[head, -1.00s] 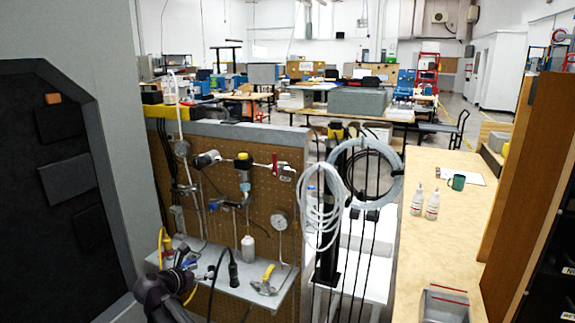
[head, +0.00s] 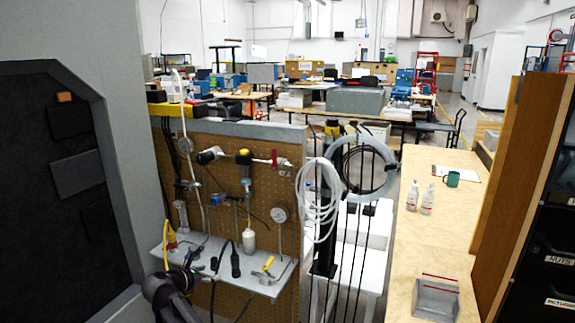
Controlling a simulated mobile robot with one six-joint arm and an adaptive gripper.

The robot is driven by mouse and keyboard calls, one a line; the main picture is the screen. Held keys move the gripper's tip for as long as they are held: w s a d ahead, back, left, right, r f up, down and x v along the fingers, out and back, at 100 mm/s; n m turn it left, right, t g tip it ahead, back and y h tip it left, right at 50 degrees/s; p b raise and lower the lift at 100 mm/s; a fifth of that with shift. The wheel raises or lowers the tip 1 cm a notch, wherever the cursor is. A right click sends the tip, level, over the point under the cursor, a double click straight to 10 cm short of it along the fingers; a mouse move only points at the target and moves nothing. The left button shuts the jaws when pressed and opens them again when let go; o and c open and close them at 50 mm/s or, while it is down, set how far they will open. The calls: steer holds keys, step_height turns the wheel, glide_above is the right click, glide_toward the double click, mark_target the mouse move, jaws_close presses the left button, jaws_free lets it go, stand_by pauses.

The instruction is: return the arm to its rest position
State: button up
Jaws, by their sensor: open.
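My gripper (head: 193,268) is at the end of my dark arm, low at the left in the head view. It is small and dark there, and it appears open with nothing in it. It shows in front of the left part of a grey shelf (head: 225,262) on a brown pegboard (head: 215,165). I cannot tell whether it touches the shelf. Most of my arm is below the picture's edge.
A dark panel in a grey frame (head: 118,215) stands close at the left. White hose coils (head: 319,200) hang beside the pegboard. A wooden bench (head: 415,250) at right holds two white bottles (head: 427,201), a green mug (head: 452,179) and a grey bin (head: 435,300). A labelled black cabinet (head: 545,240) is at far right.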

steer(key=s+d+f+m+g+p, duration=0.1)
steer(key=s+d+m+g+p, duration=0.2)
steer(key=d+m, duration=0.7)
steer(key=s+d+f+m+g+p, duration=0.1)
steer(key=s+d+m+g+p, duration=0.25)
steer(key=d, duration=1.35)
steer(key=s+d+r+m+g+y+p, duration=0.2)
steer(key=s+d+m+g+y+p, duration=0.2)
steer(key=s+d+m, duration=0.7)
steer(key=shift+d+r+m+g+y+p, duration=0.35)
steer(key=shift+d+m+y, duration=1)
steer(key=shift+m, duration=1)
steer(key=shift+d, duration=0.15)
